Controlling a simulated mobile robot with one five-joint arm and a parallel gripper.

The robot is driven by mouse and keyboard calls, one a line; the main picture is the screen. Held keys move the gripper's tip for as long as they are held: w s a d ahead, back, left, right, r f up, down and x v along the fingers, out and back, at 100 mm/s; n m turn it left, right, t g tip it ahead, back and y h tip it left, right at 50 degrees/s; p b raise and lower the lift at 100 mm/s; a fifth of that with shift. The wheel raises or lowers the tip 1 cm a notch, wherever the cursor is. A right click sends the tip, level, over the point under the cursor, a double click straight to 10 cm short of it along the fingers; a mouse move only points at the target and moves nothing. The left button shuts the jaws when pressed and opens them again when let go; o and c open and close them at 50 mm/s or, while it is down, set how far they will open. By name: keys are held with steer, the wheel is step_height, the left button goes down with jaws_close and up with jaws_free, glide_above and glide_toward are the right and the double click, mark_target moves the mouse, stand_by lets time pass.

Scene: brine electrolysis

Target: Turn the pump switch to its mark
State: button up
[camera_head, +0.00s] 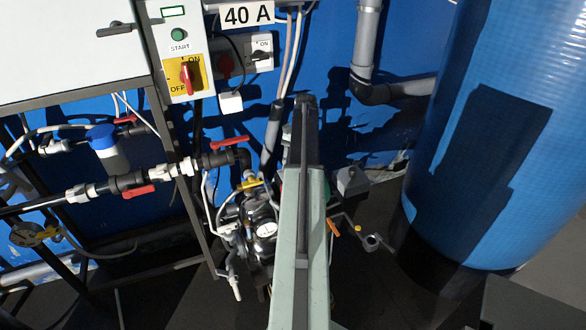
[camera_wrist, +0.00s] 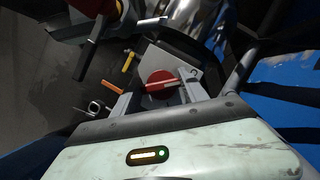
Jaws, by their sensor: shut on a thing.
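My gripper (camera_wrist: 158,93) is shut on the knob, one finger on each side. A small dark mark (camera_wrist: 193,73) shows on the box just right of the knob, too small to read. In the head view, a grey box (camera_head: 352,180) shows right of my arm, low by the blue wall. My gripper and the knob are hidden there.
A large blue tank (camera_head: 490,130) stands at the right. Pipes with red valve handles (camera_head: 230,142) run at the left, under a panel with a red and yellow ON/OFF switch (camera_head: 187,78).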

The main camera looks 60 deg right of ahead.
steer(key=shift+n, duration=0.6)
steer(key=o, duration=1.4)
steer(key=p+v, duration=0.7)
steer(key=shift+w+d+r, duration=0.15)
steer(key=shift+d+r, duration=0.05)
steer(key=shift+r, duration=0.15)
steer(key=shift+a, duration=0.1)
